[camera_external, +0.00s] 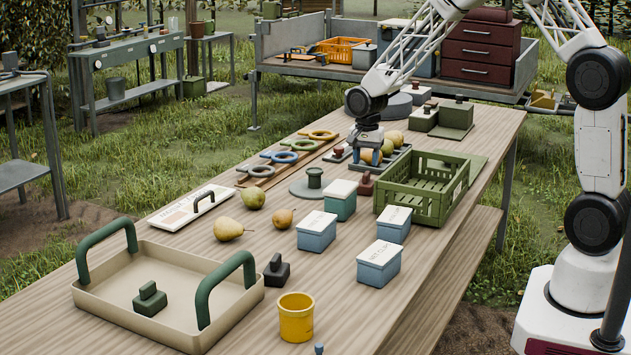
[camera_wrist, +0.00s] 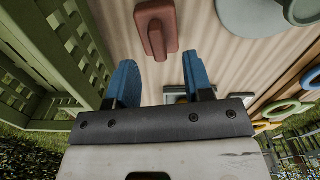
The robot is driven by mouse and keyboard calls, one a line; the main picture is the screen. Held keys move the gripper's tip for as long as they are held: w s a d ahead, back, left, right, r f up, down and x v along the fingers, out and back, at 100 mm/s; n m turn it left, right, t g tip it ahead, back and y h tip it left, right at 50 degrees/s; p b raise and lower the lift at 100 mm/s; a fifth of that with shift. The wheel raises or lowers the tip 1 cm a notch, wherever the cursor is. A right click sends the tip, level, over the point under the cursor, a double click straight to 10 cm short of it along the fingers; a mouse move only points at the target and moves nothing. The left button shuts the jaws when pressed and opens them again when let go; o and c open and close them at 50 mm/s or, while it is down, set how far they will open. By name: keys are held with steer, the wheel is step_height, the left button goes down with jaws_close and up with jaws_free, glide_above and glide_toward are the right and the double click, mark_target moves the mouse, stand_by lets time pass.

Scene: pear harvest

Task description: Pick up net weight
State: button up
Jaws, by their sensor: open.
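Small blocks with knob or bar handles stand about; no label tells which is the net weight. A dark red one (camera_external: 365,184) stands on the table between the green crate and the round grey-green plate. In the wrist view this red block (camera_wrist: 156,28) lies just beyond and between my blue fingertips, apart from them. My gripper (camera_external: 367,160) is open, pointing down above the table beside the crate; it also shows in the wrist view (camera_wrist: 157,65) with nothing between its fingers. A black block (camera_external: 276,269) stands beside the beige tray, and a green one (camera_external: 149,298) lies inside it.
The green slatted crate (camera_external: 427,205) stands close to my gripper; its wall fills the left of the wrist view. The round plate (camera_external: 308,190) and lidded boxes (camera_external: 379,265) stand nearby. Pears (camera_external: 229,229) lie on the table. The beige tray (camera_external: 170,270) has tall green handles.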

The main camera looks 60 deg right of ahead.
mark_target(366, 173)
steer(key=shift+s+d+f, duration=0.1)
steer(key=shift+f, duration=2.5)
jaws_close()
